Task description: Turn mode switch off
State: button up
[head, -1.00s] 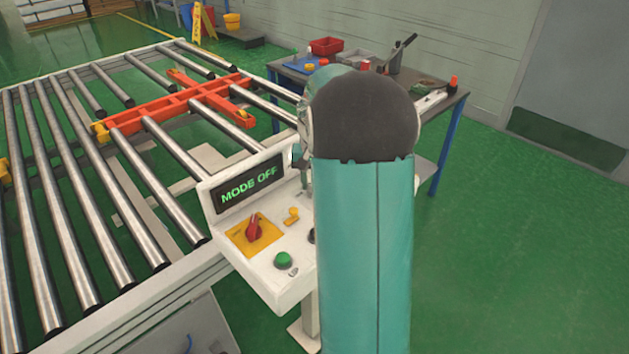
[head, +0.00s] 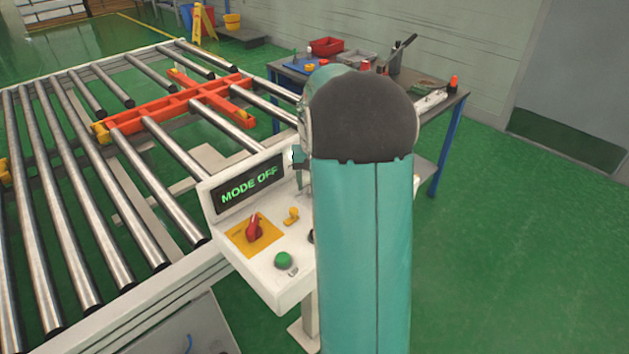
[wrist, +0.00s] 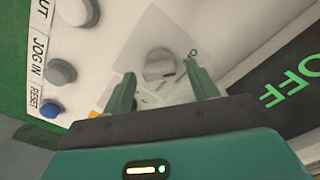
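The control panel (head: 270,262) stands at the end of the roller conveyor, and its display (head: 248,190) reads MODE OFF in green. In the wrist view the display (wrist: 285,90) shows OFF at the right. A round grey knob (wrist: 159,66), seemingly the mode switch, sits on a pale plate just beyond my fingertips; its label is not readable. My gripper (wrist: 158,82) is open, with its two green fingers apart and nothing visibly held. I cannot tell whether they touch the panel. In the head view my arm hides most of the gripper and the panel's right side.
A red rotary switch (head: 254,229) on a yellow plate, a small yellow switch (head: 292,215) and a green button (head: 283,260) are on the panel. Grey buttons (wrist: 62,72) and a blue button (wrist: 50,108) lie left in the wrist view. A workbench (head: 440,103) stands behind.

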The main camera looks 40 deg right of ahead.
notch_tip(320, 180, up, 14)
jog(key=shift+f, duration=0.15)
dwell(0.6)
jog(key=shift+a, duration=0.1)
jog(key=s+a+r+n+t, duration=0.1)
jog(key=s+a+r+n, duration=0.15)
jog(key=a, duration=0.65)
jog(key=s+a+r+n+t, duration=0.15)
jog(key=s+a, duration=0.25)
jog(key=a, duration=0.6)
jog(key=s+a+f+n+t, duration=0.3)
jog(key=s+a+f, duration=0.1)
jog(key=s+a, duration=0.6)
jog(key=shift+s+a+f, duration=0.25)
jog(key=shift+a+f, duration=0.15)
jog(key=shift+a, duration=0.55)
jog(key=shift+d, duration=0.1)
